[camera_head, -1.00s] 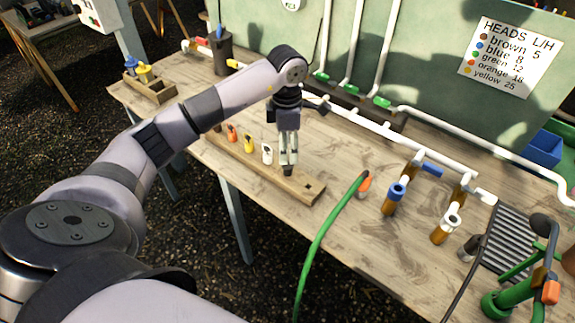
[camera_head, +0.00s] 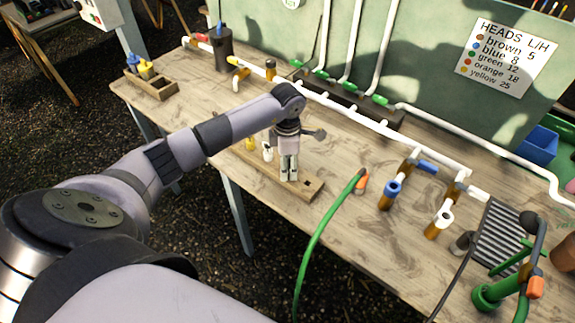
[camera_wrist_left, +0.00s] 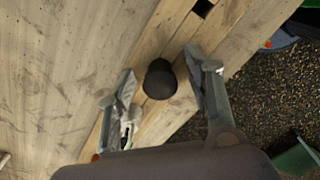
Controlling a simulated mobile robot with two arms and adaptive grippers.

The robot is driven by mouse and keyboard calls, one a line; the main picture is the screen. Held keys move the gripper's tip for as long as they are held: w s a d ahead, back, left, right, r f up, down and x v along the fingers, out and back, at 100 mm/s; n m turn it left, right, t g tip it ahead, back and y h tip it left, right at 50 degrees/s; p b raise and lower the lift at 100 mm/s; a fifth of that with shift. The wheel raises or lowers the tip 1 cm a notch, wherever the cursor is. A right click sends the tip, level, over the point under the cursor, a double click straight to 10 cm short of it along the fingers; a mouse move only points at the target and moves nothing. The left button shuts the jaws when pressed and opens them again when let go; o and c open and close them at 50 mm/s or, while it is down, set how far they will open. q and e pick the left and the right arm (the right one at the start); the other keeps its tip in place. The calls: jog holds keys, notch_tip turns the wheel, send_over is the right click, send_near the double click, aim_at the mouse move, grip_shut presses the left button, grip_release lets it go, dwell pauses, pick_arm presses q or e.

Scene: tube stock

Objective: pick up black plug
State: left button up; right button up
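The black plug (camera_wrist_left: 160,82) stands upright in the wooden strip (camera_wrist_left: 150,125), between the fingers of my left gripper (camera_wrist_left: 160,68) in the left wrist view. The fingers are open, one on each side of it, with a visible gap. In the head view my left gripper (camera_head: 288,178) points down at the near right part of the strip (camera_head: 309,188) and hides the black plug. A white plug (camera_head: 267,153) and a yellow plug (camera_head: 250,144) stand in the strip to the left. My right gripper is not in view.
A green hose (camera_head: 318,235) with an orange tip rises right of the strip. Brown pipe pieces with a blue collar (camera_head: 391,190) and a white collar (camera_head: 441,218) stand farther right. White pipes (camera_head: 375,123) run behind.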

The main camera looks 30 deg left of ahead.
pick_arm(q)
jog(key=c, duration=0.7)
jog(key=shift+c, duration=0.2)
jog(key=shift+r, duration=0.1)
jog(key=shift+r, duration=0.55)
notch_tip(320, 180, up, 19)
jog(key=b, duration=0.3)
jog(key=shift+r+p, duration=2)
jog(key=shift+r, duration=0.4)
